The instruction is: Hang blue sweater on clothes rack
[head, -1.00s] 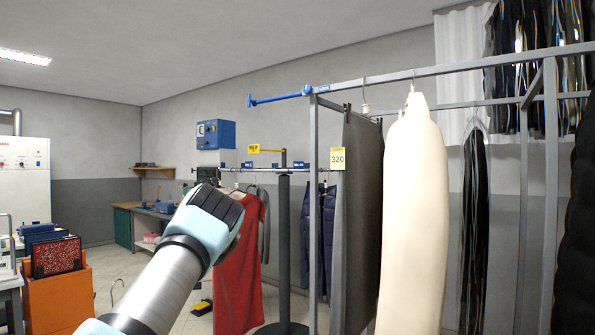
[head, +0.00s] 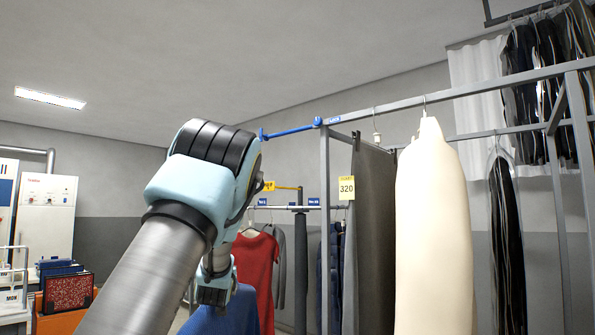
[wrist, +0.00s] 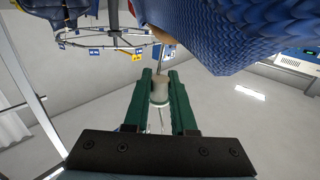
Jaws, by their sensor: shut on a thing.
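A blue sweater (head: 228,314) hangs below my arm at the bottom of the head view. Its knit (wrist: 235,30) fills the upper right of the wrist view. My gripper (wrist: 160,88) is shut on the pale collar (wrist: 159,90) of the sweater's hanger, between its green fingers. In the head view my arm hides most of the gripper and the hanger. A grey metal clothes rack (head: 450,93) stands to the right, with a blue arm (head: 290,132) sticking out left from its top corner. A round rail (wrist: 90,45) with blue tags shows in the wrist view.
A cream garment bag (head: 432,230), a dark grey garment (head: 372,230) and black clothes (head: 506,240) hang on the rack. A red garment (head: 256,272) hangs on the tagged rail behind my arm. An orange bin (head: 55,322) stands at lower left.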

